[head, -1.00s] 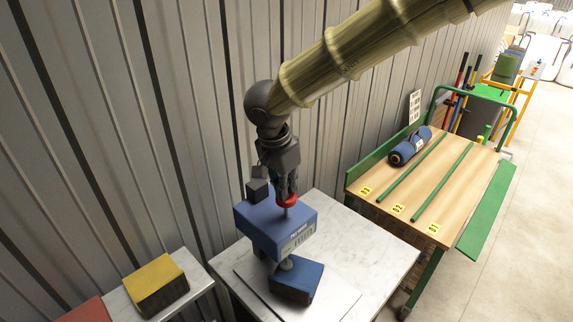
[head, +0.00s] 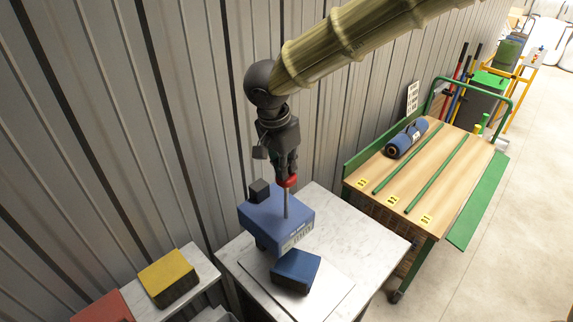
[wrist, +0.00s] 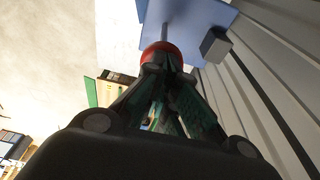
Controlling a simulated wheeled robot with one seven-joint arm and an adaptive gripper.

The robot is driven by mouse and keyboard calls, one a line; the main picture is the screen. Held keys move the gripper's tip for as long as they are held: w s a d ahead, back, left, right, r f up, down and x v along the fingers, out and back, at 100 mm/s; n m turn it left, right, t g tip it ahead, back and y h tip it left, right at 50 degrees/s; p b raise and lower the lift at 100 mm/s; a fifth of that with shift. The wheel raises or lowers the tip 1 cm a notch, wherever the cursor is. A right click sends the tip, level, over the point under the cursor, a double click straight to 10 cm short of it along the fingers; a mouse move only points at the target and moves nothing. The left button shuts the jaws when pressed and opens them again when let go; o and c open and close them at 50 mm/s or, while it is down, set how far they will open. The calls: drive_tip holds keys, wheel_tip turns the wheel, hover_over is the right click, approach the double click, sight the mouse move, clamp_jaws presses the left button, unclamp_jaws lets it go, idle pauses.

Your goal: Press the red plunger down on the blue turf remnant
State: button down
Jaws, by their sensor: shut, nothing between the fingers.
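The red plunger knob (head: 290,181) tops a thin rod that rises well clear of the blue press head (head: 275,216). The knob also shows in the wrist view (wrist: 157,50), with the rod running to the press head (wrist: 190,25). The blue turf remnant (head: 297,270) lies on the pale plate below the press head. The plunger's lower end is hidden behind the head, and I see no foot on the remnant. My gripper (head: 287,172) is shut and points down, its fingertips at the top of the red knob; in the wrist view its fingertips (wrist: 160,60) meet the knob's edge.
A corrugated wall (head: 180,140) stands close behind. A yellow piece (head: 168,277) and a red piece (head: 103,307) lie on a shelf at left. A wooden cart (head: 445,165) at right carries a blue roll (head: 407,138) and green rods. Marble table (head: 335,221) is bare at right.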

wheel_tip(320, 180, up, 4)
drive_tip(key=shift+r+p, duration=0.1)
drive_tip(key=shift+p, duration=1.05)
drive_tip(key=shift+r, duration=1.2)
